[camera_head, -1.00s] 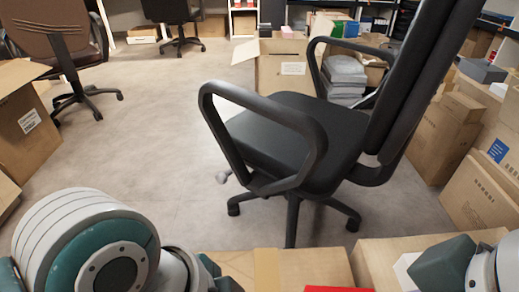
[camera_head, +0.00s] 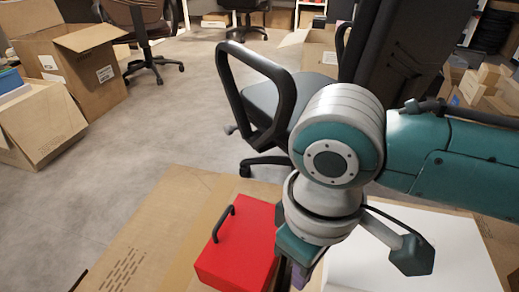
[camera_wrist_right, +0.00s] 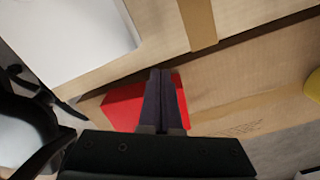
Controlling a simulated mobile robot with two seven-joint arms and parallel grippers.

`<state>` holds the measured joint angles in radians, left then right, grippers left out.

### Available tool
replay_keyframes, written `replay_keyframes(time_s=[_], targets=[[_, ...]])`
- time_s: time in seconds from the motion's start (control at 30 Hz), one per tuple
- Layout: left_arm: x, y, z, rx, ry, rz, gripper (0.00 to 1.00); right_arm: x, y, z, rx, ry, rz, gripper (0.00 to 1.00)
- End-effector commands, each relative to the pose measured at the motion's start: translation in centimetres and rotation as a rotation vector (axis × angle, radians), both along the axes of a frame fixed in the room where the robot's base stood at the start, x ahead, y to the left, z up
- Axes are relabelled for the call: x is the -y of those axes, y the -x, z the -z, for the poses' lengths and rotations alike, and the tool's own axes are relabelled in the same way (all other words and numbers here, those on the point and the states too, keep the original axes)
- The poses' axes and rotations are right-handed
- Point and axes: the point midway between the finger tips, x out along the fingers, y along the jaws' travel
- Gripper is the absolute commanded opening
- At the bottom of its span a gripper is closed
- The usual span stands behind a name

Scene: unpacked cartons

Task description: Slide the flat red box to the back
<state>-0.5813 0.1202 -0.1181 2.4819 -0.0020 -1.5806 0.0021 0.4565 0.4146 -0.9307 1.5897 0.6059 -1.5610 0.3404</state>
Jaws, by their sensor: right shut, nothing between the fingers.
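The flat red box (camera_head: 237,252) with a black handle (camera_head: 224,223) lies on a cardboard carton at the bottom middle of the head view. My right gripper (camera_head: 300,274) points down at the box's right side, its dark purple fingers partly hidden by the wrist. In the right wrist view the red box (camera_wrist_right: 124,106) shows on both sides of my right gripper (camera_wrist_right: 160,73), whose fingers are together and empty. I cannot tell whether they touch the box. My left gripper is not in view.
The carton top (camera_head: 150,235) left of the red box is bare. A flat white thing (camera_head: 410,255) lies to the right. A black office chair (camera_head: 258,95) stands behind the cartons. Open cartons (camera_head: 45,120) stand at the left. A yellow thing (camera_wrist_right: 313,86) shows at the wrist view's right edge.

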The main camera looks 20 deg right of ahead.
Motion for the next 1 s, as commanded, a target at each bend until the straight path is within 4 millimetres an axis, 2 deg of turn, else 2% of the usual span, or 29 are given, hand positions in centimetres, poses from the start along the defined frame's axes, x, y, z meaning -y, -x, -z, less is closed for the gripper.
replay_keyframes(time_s=[0.03,0.27,0.4,0.53,1.0], targets=[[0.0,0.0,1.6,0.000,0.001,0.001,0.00,0.0,0.1,2.0,-0.002,0.002,0.000,0.00],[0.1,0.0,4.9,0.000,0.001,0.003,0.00,0.0,0.0,6.8,0.000,0.001,0.000,0.00],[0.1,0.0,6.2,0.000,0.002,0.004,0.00,-1.1,-2.0,6.6,0.006,-0.002,-0.001,0.00],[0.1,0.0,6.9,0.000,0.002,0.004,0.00,-1.7,-3.1,6.4,0.004,-0.001,-0.001,0.00],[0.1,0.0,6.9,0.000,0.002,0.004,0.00,-2.0,-3.6,6.0,0.002,-0.001,-0.001,0.00]])
